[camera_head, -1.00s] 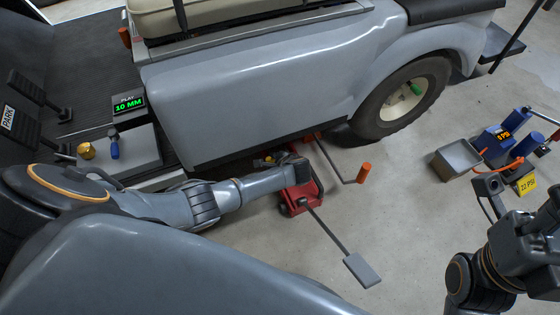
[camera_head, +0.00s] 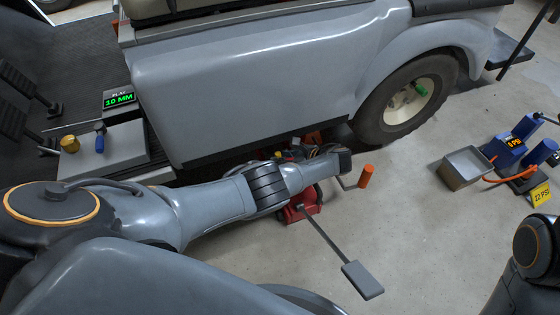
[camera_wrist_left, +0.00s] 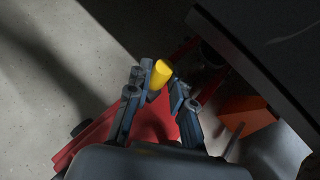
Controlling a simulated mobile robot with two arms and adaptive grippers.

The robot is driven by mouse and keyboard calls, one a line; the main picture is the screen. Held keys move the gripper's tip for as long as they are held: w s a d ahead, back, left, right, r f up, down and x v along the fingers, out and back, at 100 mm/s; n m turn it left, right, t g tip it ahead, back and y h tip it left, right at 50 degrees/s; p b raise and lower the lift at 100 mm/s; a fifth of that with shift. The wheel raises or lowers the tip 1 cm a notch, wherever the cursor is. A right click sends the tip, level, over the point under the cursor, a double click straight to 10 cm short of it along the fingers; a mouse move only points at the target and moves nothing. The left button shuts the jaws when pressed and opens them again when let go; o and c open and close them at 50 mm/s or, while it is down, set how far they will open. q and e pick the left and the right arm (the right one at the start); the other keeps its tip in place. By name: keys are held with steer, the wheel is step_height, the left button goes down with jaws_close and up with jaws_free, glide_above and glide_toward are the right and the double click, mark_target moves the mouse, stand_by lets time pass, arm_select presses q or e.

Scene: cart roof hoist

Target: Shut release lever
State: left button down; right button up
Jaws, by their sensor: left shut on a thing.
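The release lever shows as a short yellow grip (camera_wrist_left: 160,74) in the left wrist view, above the red body of the floor jack. My left gripper (camera_wrist_left: 161,86) is shut on this yellow grip, its fingers on both sides of it. In the head view a bit of yellow (camera_head: 278,155) shows just behind my left forearm. The red jack (camera_head: 303,206) sits beside the cart's sill, partly hidden by that arm. My right arm is at the right edge of the head view, with its gripper out of the picture.
A grey pedal (camera_head: 362,280) reaches out from the jack over the floor. An orange handle (camera_head: 366,176) stands close to my left wrist. The cart's side panel (camera_head: 240,90) is just above. A blue pump (camera_head: 510,148) and an open grey tray (camera_head: 467,167) stand right; floor between is clear.

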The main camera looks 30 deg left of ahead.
stand_by(0.4)
arm_select(q)
steer(key=c, duration=1.2)
jaws_free()
steer(key=shift+f, duration=0.1)
steer(key=shift+o, duration=0.2)
steer(key=v, duration=1.2)
